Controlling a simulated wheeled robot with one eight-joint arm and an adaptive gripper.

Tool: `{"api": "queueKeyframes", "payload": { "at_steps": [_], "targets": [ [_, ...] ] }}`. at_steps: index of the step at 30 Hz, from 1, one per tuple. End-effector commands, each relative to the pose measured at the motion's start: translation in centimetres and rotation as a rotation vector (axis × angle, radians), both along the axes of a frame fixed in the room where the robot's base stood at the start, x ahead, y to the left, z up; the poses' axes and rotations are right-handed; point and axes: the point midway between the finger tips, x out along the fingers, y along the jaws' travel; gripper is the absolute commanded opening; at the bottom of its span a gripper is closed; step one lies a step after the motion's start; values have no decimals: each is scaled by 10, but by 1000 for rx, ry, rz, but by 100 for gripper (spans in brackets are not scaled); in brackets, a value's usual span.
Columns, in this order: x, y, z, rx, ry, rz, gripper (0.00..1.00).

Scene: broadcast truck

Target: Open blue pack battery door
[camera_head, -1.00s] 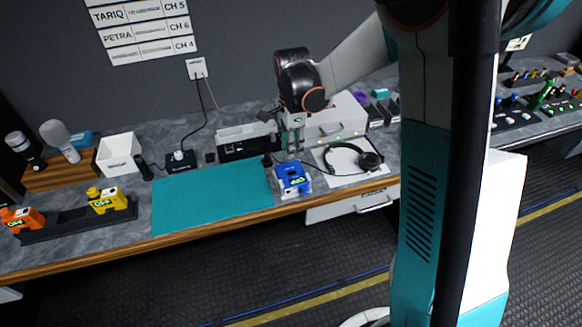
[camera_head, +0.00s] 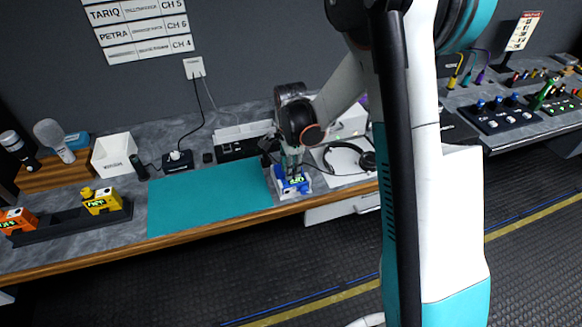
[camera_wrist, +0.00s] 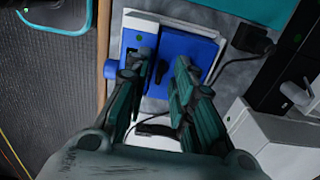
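The blue pack (camera_head: 291,183) sits in a white holder at the right end of the teal mat, by the counter's front edge. In the wrist view the blue pack (camera_wrist: 184,48) lies beyond my fingers, with a dark elongated part on its face between the fingertips. My gripper (camera_wrist: 160,72) is open, its two fingers apart and close over the pack. Whether they touch it I cannot tell. In the head view my gripper (camera_head: 290,160) is above the pack and partly hides it. I cannot make out whether the door is open.
The teal mat (camera_head: 205,198) is bare. Yellow (camera_head: 103,201) and orange (camera_head: 18,220) packs stand in a dark rack at left. Headphones (camera_head: 366,160) lie to the right of the blue pack. A black plug and cable (camera_wrist: 252,40) lie close beside it.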

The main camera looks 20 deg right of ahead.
Motion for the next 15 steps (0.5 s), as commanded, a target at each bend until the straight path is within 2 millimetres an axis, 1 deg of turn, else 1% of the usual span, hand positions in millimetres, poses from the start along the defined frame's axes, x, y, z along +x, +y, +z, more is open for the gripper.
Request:
{"api": "queueKeyframes", "payload": {
  "at_steps": [1, 2, 10, 15],
  "targets": [
    [0, 0, 0, 0, 0, 0, 7],
    [0, 0, 0, 0, 0, 0, 0],
    [1, 0, 0, 0, 6, 0, 0],
    [6, 0, 5, 0, 101, 0, 0]
  ]
}}
